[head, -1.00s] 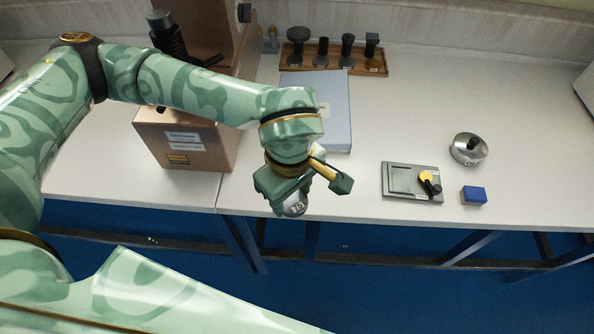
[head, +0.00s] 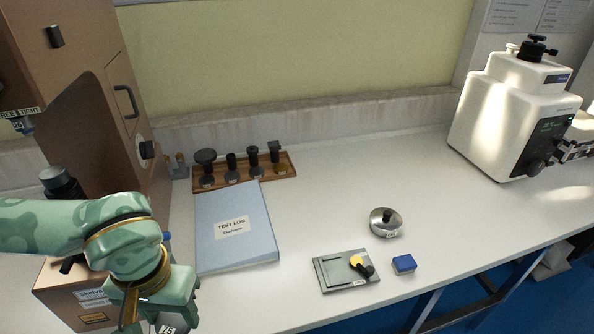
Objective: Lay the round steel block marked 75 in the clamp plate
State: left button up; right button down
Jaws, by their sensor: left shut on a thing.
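The round steel block marked 75 (head: 167,328) shows at the bottom edge of the head view, partly cut off by the frame. My left gripper (head: 160,318) is shut on it and holds it left of the clamp plate, in front of the blue folder. The clamp plate (head: 333,280) is a grey square plate lying flat on the bench. It has a raised edge and a yellow clamp with a black lever (head: 360,265) on its right part. No block lies in it. My right gripper is not in view.
A round steel piece with a black knob (head: 386,224) and a blue block (head: 404,263) are near the plate. A blue test log folder (head: 235,247), a wooden rack (head: 240,183), a brown tester (head: 110,105) and a white tester (head: 505,120) stand around. The bench between is clear.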

aim_at(339, 270)
jog(key=k+z, duration=0.15)
jog(key=k, duration=0.5)
jog(key=i+z, duration=0.15)
jog(key=z, duration=0.2)
jog(key=i+j+z, duration=0.15)
jog(key=z, duration=0.2)
jog(key=i+j+z, duration=0.1)
jog(key=z, duration=0.25)
jog(key=i+j, duration=0.55)
jog(key=j, duration=0.15)
